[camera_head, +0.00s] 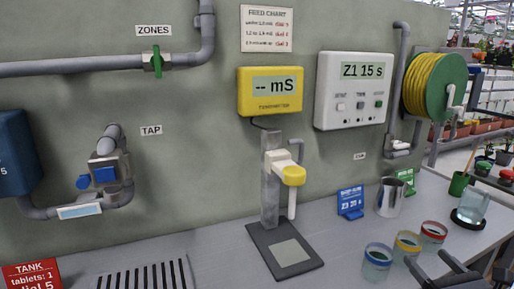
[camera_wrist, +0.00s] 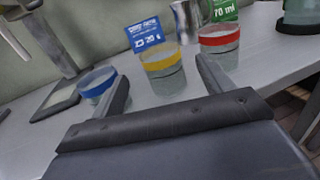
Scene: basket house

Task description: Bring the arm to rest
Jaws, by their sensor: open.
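My gripper (camera_head: 456,270) is at the bottom right of the head view, low over the front of the grey bench. In the wrist view its two fingers (camera_wrist: 165,92) stand wide apart with nothing held between them. Three glass cups are just beyond it: one with a blue rim (camera_head: 377,262), one with a yellow rim (camera_head: 406,246) and one with a red rim (camera_head: 432,236). In the wrist view the blue-rimmed cup (camera_wrist: 97,84) is close to the left finger, and the yellow-rimmed cup (camera_wrist: 162,62) shows between the fingers. I cannot tell whether the left finger touches the blue-rimmed cup.
A probe stand (camera_head: 270,190) with a dark base is left of the cups. A metal beaker (camera_head: 390,197), a blue card (camera_head: 350,202) and a green card (camera_head: 406,180) stand behind them. A glass jar (camera_head: 472,206) is at right. The bench front between drain grille and stand is clear.

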